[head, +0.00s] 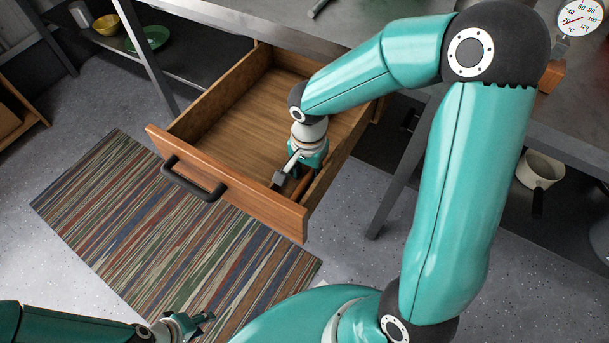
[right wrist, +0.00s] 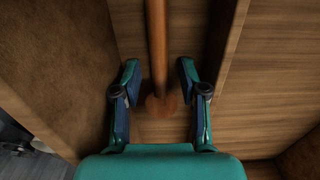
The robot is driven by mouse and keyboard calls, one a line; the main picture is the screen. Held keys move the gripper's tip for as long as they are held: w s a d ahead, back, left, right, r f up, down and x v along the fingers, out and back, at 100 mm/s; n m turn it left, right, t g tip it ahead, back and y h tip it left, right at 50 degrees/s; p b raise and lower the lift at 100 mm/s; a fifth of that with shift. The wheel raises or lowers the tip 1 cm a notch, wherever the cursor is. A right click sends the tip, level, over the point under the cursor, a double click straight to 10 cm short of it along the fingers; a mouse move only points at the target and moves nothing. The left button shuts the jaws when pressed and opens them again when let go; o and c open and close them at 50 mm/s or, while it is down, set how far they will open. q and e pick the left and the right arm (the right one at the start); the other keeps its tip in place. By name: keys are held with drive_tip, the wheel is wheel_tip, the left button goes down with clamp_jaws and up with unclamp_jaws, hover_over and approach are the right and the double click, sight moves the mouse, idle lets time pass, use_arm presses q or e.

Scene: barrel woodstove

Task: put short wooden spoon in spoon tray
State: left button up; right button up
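A wooden spoon (right wrist: 160,45) shows in the right wrist view, its reddish-brown handle running up out of the picture and a rounded end between my fingers. My right gripper (right wrist: 158,68) is open, with one finger on each side of the spoon and a gap on both sides. In the head view my right gripper (head: 286,178) is down inside the open drawer (head: 225,115), near its front right corner. My left gripper (head: 200,322) is low at the left; its finger opening is too small to tell. I cannot make out a spoon tray for certain.
The drawer's front panel (head: 225,182) has a dark handle (head: 192,180). The right drawer wall is close to my right gripper; the drawer floor to the left is bare. A striped rug (head: 150,215) lies below. A white pot (head: 538,170) stands at the right.

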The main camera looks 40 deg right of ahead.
sight(307, 176)
drive_tip(key=shift+r, duration=0.1)
drive_tip(key=shift+r, duration=0.25)
wheel_tip(307, 176, up, 12)
drive_tip(key=p, duration=0.2)
drive_tip(key=shift+f, duration=0.25)
drive_tip(key=shift+w, duration=0.1)
